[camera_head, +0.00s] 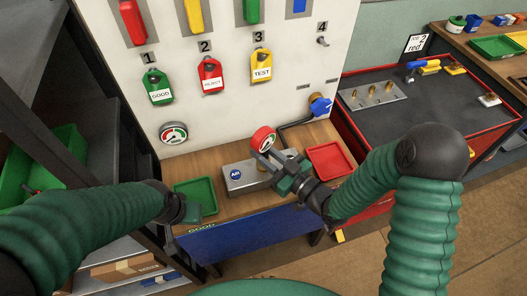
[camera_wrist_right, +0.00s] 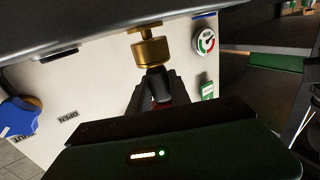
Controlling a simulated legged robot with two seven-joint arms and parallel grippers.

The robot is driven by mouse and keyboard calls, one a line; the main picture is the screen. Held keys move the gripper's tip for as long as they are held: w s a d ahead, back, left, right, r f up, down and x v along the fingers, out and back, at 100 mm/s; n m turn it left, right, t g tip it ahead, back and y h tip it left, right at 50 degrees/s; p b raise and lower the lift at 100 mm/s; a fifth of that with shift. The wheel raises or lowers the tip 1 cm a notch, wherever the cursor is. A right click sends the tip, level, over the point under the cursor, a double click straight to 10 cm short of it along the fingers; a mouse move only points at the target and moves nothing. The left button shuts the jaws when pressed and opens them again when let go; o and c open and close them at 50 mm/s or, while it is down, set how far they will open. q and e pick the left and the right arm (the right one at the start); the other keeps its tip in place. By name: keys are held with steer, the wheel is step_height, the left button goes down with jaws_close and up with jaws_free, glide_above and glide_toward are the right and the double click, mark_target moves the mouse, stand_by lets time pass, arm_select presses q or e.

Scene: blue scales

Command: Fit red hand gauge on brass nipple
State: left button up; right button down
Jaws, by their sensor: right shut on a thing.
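The red hand gauge (camera_head: 263,140), with a white dial, is held upright above the grey AIR block (camera_head: 240,184). My right gripper (camera_head: 272,160) is shut on the gauge, below its dial. In the right wrist view, which is upside down, my right fingers (camera_wrist_right: 160,92) close around a dark stem. A brass fitting (camera_wrist_right: 151,50) lines up with this stem, close against its end, beside the grey surface. I cannot tell whether the joint is seated. My left gripper (camera_head: 175,225) hangs by the green tray; its jaws are unclear.
A green tray (camera_head: 195,195) and a red tray (camera_head: 331,159) flank the block. A wall gauge (camera_head: 173,134) and a blue valve handle (camera_head: 320,105) are on the white panel behind. A dark bench (camera_head: 400,125) with brass fittings stands right.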

arm_select(q)
steer(key=shift+f+b, duration=0.4)
steer(key=shift+f, duration=0.1)
arm_select(e)
steer(key=shift+f, duration=0.5)
steer(key=c, duration=1.1)
jaws_free()
